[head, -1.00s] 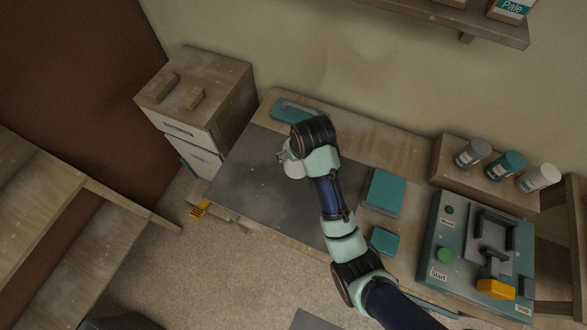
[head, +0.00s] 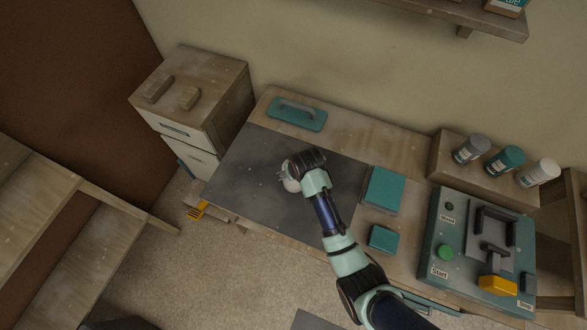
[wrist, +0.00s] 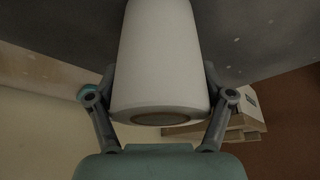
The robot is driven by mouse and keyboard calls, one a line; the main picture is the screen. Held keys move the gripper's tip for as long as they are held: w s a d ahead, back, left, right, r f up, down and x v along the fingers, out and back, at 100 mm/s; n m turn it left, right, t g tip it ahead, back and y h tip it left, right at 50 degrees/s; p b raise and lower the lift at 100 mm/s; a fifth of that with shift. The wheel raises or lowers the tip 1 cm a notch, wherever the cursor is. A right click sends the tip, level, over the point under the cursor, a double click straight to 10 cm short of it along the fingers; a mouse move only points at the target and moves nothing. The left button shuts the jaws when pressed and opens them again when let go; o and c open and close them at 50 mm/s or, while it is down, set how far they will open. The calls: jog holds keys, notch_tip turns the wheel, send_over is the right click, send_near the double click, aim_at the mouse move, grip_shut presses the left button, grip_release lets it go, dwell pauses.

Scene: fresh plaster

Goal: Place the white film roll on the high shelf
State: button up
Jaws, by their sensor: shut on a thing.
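The white film roll (wrist: 158,50) fills the upper middle of the wrist view, with its round brown-cored end towards the camera. My gripper (wrist: 160,98) is shut on it, one finger on each side. In the head view the roll (head: 292,185) shows as a small pale shape beside my wrist, partly hidden by it, over the dark mat. The high shelf (head: 490,23) is a wooden board on the wall at the top right, far from my gripper. Its upper part is cut off by the picture edge.
The bench holds the dark mat (head: 245,185), a teal float (head: 297,114), teal boxes (head: 383,190) and a machine (head: 460,235) with a green button. Several bottles (head: 505,161) stand on a wooden block. A drawer cabinet (head: 190,95) stands at the left.

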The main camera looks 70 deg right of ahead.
jog(key=o, duration=1.3)
jog(key=shift+f, duration=0.1)
jog(key=shift+r, duration=0.35)
jog(key=p+v, duration=0.1)
jog(key=v, duration=1)
jog(key=shift+s+a+r+p, duration=0.15)
jog(key=shift+r+p, duration=0.15)
